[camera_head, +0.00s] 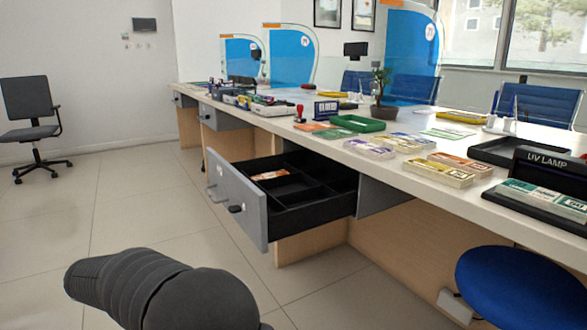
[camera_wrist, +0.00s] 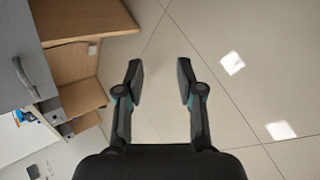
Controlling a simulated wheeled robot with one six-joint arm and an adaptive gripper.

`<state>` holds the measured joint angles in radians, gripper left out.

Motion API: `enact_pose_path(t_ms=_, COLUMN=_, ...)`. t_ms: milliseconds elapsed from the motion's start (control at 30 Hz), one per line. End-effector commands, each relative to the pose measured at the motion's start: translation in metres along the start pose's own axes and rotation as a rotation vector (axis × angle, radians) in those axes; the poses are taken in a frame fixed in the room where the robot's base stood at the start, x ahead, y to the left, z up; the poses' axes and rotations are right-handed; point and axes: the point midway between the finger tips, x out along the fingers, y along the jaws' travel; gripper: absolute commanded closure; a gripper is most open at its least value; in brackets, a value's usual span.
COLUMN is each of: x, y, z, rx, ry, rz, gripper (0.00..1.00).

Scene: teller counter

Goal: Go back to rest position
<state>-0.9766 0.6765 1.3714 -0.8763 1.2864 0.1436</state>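My gripper (camera_wrist: 161,82) is open and empty in the wrist view, with bare tiled floor between and beyond its fingers. In the head view only a dark part of my arm shows at the bottom left; the gripper's fingers are not visible there. The teller counter (camera_head: 325,141) runs from the far left to the near right. Its drawer (camera_head: 238,200) is pulled out, with a black divided tray inside and some orange-and-white notes (camera_head: 270,175) in it. My arm is apart from the drawer, in front of it and lower in the picture.
A blue stool (camera_head: 515,285) stands at the lower right. Banknote bundles (camera_head: 438,172), a green tray (camera_head: 358,123), a potted plant (camera_head: 383,95) and a UV lamp (camera_head: 545,190) crowd the counter. An office chair (camera_head: 30,110) stands far left. The left floor is clear.

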Motion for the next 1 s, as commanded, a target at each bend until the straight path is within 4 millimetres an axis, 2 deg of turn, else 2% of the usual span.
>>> enact_pose_path(t_ms=33, x=0.002, y=0.005, z=0.021, rx=0.013, ry=-0.004, rz=-0.053, gripper=0.63)
enact_pose_path(t_ms=233, x=0.008, y=0.010, z=0.103, rx=0.100, ry=-0.007, rz=-0.267, gripper=0.63)
enact_pose_path(t_ms=500, x=0.000, y=0.019, z=0.213, rx=0.295, ry=0.005, rz=-0.484, gripper=0.63)
enact_pose_path(t_ms=800, x=-0.018, y=0.018, z=0.324, rx=0.567, ry=0.033, rz=-0.636, gripper=0.63)
enact_pose_path(t_ms=1000, x=-0.034, y=0.012, z=0.389, rx=0.765, ry=0.053, rz=-0.687, gripper=0.63)
